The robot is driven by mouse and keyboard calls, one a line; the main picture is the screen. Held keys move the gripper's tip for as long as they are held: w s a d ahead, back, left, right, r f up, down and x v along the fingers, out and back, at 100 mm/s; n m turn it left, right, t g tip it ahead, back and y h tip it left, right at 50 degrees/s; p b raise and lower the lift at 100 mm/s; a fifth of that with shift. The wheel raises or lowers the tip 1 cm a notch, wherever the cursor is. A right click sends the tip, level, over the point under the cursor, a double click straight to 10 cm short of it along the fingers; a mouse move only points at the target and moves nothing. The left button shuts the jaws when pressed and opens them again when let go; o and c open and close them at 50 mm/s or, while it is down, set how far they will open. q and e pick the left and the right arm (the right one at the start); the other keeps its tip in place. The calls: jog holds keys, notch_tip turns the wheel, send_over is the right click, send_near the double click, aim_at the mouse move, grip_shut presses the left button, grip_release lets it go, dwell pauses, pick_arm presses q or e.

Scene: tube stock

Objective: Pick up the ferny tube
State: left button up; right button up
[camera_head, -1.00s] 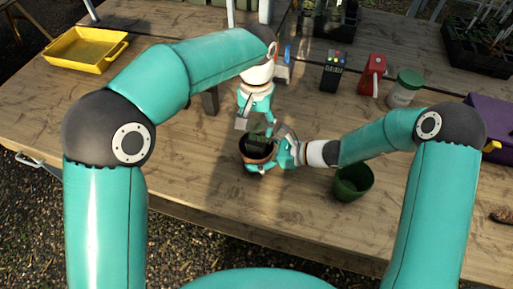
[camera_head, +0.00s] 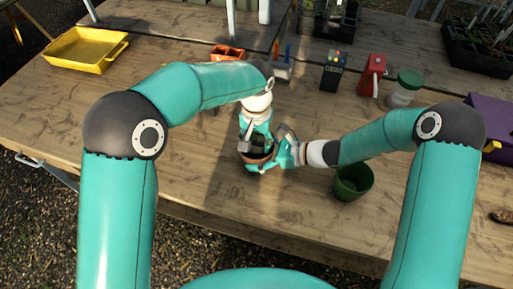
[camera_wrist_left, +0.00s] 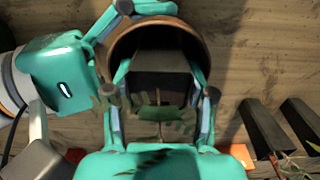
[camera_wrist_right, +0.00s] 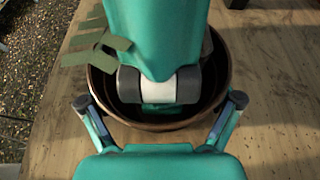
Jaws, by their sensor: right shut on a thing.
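A dark square tube with green leaves, seemingly the ferny tube (camera_wrist_left: 158,72), stands inside a brown round pot (camera_head: 257,161) in the left wrist view. Its leaves (camera_wrist_right: 95,48) stick out over the pot's left rim in the right wrist view. My left gripper (camera_wrist_left: 160,96) reaches down into the pot with its fingers apart, one on each side of the tube. I cannot tell if they touch it. My right gripper (camera_wrist_right: 160,102) is shut on the brown pot, its fingers at opposite sides of the rim. The left hand hides most of the pot's inside.
A green pot (camera_head: 352,182) stands right of the brown pot. Dark tubes (camera_wrist_left: 262,128) are near the left hand. A yellow tray (camera_head: 84,48), an orange container (camera_head: 227,53), a black box (camera_head: 333,72), a red can (camera_head: 373,75) and a jar (camera_head: 404,90) stand farther back. The front left table is clear.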

pick_arm(q)
jog(key=c, duration=0.8)
jog(key=shift+o, duration=0.2)
jog(key=shift+r, duration=0.1)
notch_tip(320, 180, up, 10)
jog(key=shift+f, duration=0.1)
pick_arm(e)
jog(key=o, duration=0.8)
jog(key=shift+o, duration=0.2)
